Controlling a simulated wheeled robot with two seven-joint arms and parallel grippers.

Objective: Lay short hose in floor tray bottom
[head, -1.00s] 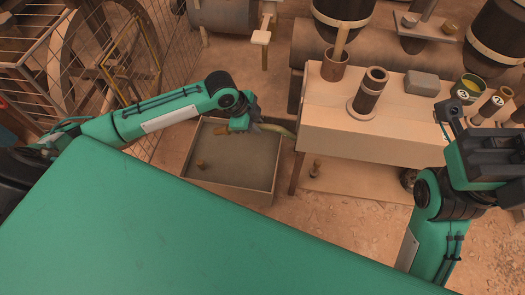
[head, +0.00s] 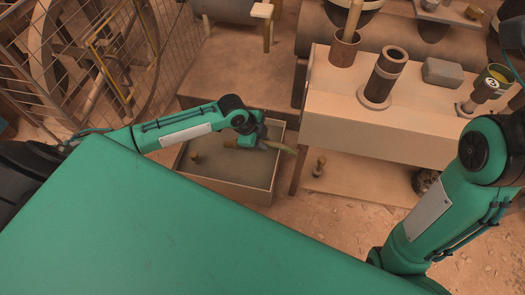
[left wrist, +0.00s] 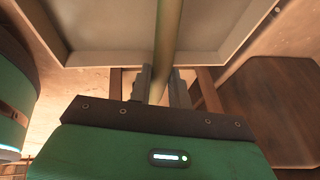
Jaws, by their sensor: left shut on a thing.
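The short hose (head: 282,147) is greenish-yellow and runs through my left gripper (head: 262,143), which is shut on it. One end points right, near the tray's right wall, and a brownish part shows left of the gripper. The floor tray (head: 225,188) is a shallow grey box with pale walls. The hose is over or inside it; whether it touches the bottom I cannot tell. In the left wrist view the hose (left wrist: 168,40) stands between the two fingers (left wrist: 160,85), with the tray (left wrist: 90,58) beyond. My right gripper is out of view; only its arm shows at right.
A small brown piece (head: 196,157) is in the tray's left part. A wooden bench (head: 385,130) stands right of the tray, with dark cylinders (head: 388,70) and a grey block (head: 442,72) on it. A small brown fitting (head: 319,166) is below it. A wire fence (head: 110,70) stands left.

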